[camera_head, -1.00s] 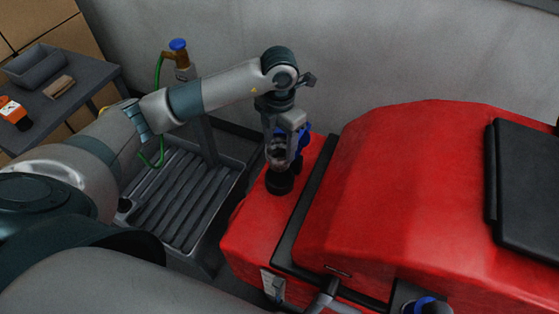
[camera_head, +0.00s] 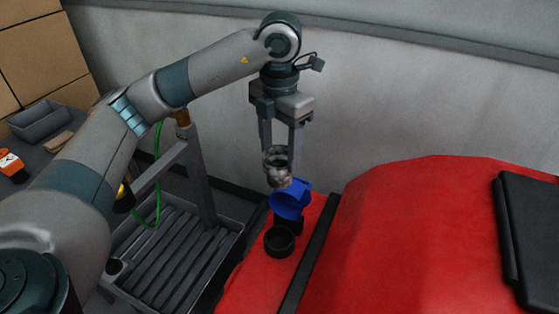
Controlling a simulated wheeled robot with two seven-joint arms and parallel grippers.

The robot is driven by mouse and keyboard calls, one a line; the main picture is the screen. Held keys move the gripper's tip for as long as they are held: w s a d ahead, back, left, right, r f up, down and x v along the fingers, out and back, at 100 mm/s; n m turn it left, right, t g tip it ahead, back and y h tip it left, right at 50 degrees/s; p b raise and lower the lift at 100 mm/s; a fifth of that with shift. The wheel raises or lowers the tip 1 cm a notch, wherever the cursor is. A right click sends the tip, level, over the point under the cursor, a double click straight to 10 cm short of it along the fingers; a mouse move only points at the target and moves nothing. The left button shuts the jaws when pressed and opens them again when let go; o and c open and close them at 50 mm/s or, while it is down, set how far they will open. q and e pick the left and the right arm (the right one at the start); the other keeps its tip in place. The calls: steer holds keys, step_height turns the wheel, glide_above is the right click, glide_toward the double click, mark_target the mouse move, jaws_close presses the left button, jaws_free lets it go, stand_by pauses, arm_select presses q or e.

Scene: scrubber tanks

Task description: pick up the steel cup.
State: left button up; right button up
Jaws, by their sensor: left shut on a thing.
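The steel cup (camera_head: 277,177) is a small, shiny grey cup. My left gripper (camera_head: 279,155) points down and is shut on it, with a finger at each side. The cup hangs above the red machine's left part, clear of the black round opening (camera_head: 280,241) below it. A blue cap (camera_head: 291,199) stands tilted just below and right of the cup, partly overlapped by it in the view. My right gripper is not in view.
The red scrubber body (camera_head: 410,230) fills the right side, with a black panel (camera_head: 535,225). A grey ribbed drain tray (camera_head: 175,262) with a post and green hose stands left. A table with a grey bin (camera_head: 42,120) and orange object (camera_head: 10,165) is far left.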

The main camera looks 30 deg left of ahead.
mark_target(284, 176)
arm_select(q)
steer(key=shift+r, duration=0.25)
stand_by(0.6)
steer(key=m, duration=0.1)
steer(key=f+m, duration=0.1)
steer(key=m, duration=0.1)
steer(key=shift+s+d+f, duration=0.2)
steer(key=shift+s+d, duration=0.05)
steer(key=shift+d, duration=0.1)
steer(key=m, duration=0.1)
steer(key=f+m, duration=0.1)
steer(key=m, duration=0.2)
steer(key=shift+s+d+f+m, duration=0.3)
steer(key=shift+s+d+f, duration=0.05)
steer(key=shift+s, duration=0.05)
steer(key=m, duration=0.1)
steer(key=f+m, duration=0.1)
steer(key=m, duration=0.1)
steer(key=s+m, duration=0.1)
steer(key=shift+d+f, duration=0.3)
steer(key=shift+d, duration=0.1)
steer(key=s+d+f+m, duration=0.1)
steer(key=s+f+m, duration=0.1)
steer(key=m, duration=0.8)
steer(key=s+d+f+m, duration=0.2)
steer(key=f+m, duration=0.3)
steer(key=m, duration=0.5)
steer(key=shift+s+m, duration=0.3)
steer(key=shift+s, duration=0.55)
steer(key=shift+f, duration=0.1)
